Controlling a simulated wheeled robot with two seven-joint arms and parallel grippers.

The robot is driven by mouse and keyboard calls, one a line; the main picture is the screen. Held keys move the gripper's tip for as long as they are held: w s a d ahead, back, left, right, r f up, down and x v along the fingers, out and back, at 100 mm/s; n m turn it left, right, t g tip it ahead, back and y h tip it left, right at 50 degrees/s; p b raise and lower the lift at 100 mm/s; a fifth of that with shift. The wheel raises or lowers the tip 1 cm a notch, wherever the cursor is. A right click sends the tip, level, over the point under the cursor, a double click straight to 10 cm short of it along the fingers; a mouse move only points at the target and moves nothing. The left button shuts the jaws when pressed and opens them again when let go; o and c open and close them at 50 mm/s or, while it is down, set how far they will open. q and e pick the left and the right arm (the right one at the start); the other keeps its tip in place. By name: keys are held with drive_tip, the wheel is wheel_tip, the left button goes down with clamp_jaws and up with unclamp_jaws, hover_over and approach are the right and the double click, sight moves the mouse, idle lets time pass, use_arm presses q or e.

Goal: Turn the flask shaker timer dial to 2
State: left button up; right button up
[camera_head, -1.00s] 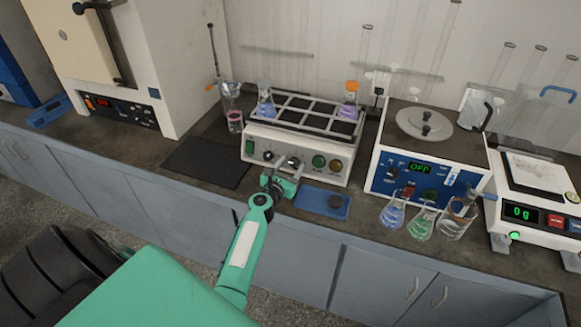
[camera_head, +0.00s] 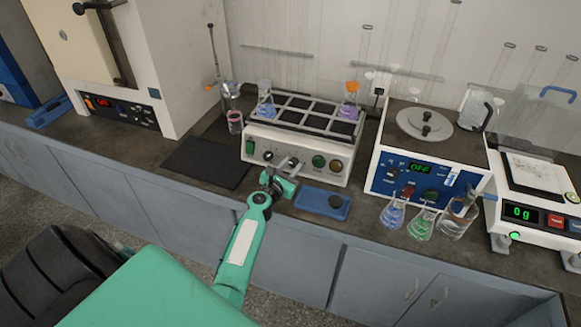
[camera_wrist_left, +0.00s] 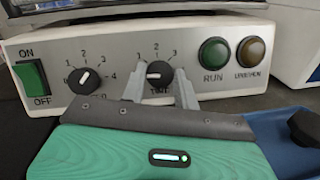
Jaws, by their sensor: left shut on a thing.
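The flask shaker (camera_head: 296,158) stands at the middle of the bench, flasks on its rack. Its timer dial (camera_wrist_left: 160,74), a black knob labelled TIME, shows in the left wrist view between the fingertips. The numerals 2 and 3 show above it; fingers partly hide the scale. A white mark is on the dial's left part, but its exact reading is unclear. My left gripper (camera_wrist_left: 161,87) is shut on the dial; it also shows in front of the panel in the head view (camera_head: 284,171). My right gripper is not in view.
Another knob (camera_wrist_left: 85,81) sits left of the timer dial, beside a green ON/OFF switch (camera_wrist_left: 32,78). Green RUN (camera_wrist_left: 214,53) and amber (camera_wrist_left: 251,51) buttons are to the right. A blue tray (camera_head: 320,203) lies in front. A dark mat (camera_head: 207,162) lies left.

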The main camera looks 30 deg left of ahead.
use_arm(q)
drive_tip(key=m+h, duration=0.1)
drive_tip(key=m, duration=0.1)
drive_tip(key=m+h, duration=0.1)
drive_tip(key=m, duration=0.2)
drive_tip(key=shift+a+g, duration=0.15)
drive_tip(key=shift+g, duration=0.15)
drive_tip(key=m, duration=0.1)
drive_tip(key=m+h+p, duration=0.1)
drive_tip(key=m, duration=0.1)
drive_tip(key=m+g, duration=0.1)
drive_tip(key=m, duration=0.1)
drive_tip(key=shift+r+h, duration=0.25)
drive_tip(key=shift+h, duration=0.05)
drive_tip(key=m+g+p, duration=0.1)
drive_tip(key=m, duration=0.2)
drive_tip(key=m+g+p, duration=0.1)
drive_tip(key=m+p, duration=0.1)
drive_tip(key=shift+r+m+h, duration=0.15)
drive_tip(key=shift+m+h, duration=0.15)
drive_tip(key=shift+m, duration=0.1)
drive_tip(key=shift+m+g+p, duration=0.5)
drive_tip(key=shift+m+p, duration=0.4)
drive_tip(key=shift+m, duration=0.4)
drive_tip(key=o, duration=1)
drive_tip(key=shift+w, duration=0.1)
